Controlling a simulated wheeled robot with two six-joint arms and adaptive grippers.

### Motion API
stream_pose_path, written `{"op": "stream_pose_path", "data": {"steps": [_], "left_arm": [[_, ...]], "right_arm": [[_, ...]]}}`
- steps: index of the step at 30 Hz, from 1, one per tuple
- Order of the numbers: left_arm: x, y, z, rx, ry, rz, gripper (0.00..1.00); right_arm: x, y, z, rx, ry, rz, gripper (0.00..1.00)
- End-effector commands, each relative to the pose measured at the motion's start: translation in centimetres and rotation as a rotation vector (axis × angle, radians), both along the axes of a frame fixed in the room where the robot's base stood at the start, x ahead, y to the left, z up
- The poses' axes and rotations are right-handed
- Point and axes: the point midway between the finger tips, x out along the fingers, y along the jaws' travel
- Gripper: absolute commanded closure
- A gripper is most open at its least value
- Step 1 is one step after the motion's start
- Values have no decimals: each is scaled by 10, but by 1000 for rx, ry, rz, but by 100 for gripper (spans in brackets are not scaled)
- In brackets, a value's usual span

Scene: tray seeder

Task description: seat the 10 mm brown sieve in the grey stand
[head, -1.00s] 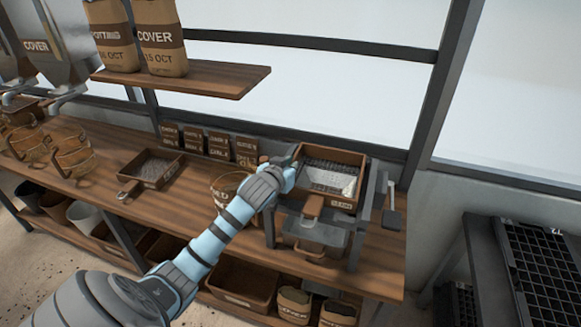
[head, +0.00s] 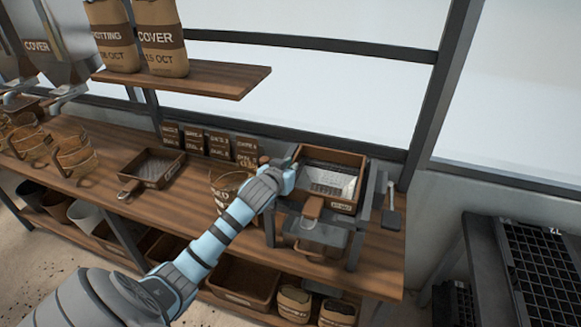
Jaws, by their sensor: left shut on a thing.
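A brown wooden sieve with a pale mesh (head: 345,165) sits at the top of the grey stand (head: 363,220), within its frame as far as I can see. Its handle (head: 313,207) points toward me. Its front label is too small to read. My left gripper (head: 290,177) is shut on the sieve at its left wall. The gripper hides that corner and part of the stand, so I cannot tell whether the sieve lies fully down. My right gripper is out of view.
Another brown sieve (head: 150,183) lies on the wooden bench (head: 190,205) to the left. A bucket (head: 225,187) stands close behind my left forearm. A scoop-like tool (head: 391,212) hangs at the stand's right. A dark cell tray (head: 545,270) is at far right.

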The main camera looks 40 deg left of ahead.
Motion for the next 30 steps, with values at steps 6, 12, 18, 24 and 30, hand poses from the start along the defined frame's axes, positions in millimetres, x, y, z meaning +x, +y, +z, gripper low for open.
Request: {"op": "stream_pose_path", "data": {"steps": [6,12,18,24,30], "left_arm": [[0,0,-4,0,0,0,100],[0,1,-6,0,1,1,100],[-1,1,-6,1,4,2,70],[-1,2,-6,3,4,4,70],[-1,2,-7,3,5,5,70]], "right_arm": [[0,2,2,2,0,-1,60],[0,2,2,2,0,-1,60],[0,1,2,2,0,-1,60],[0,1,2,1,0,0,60],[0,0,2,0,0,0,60]]}}
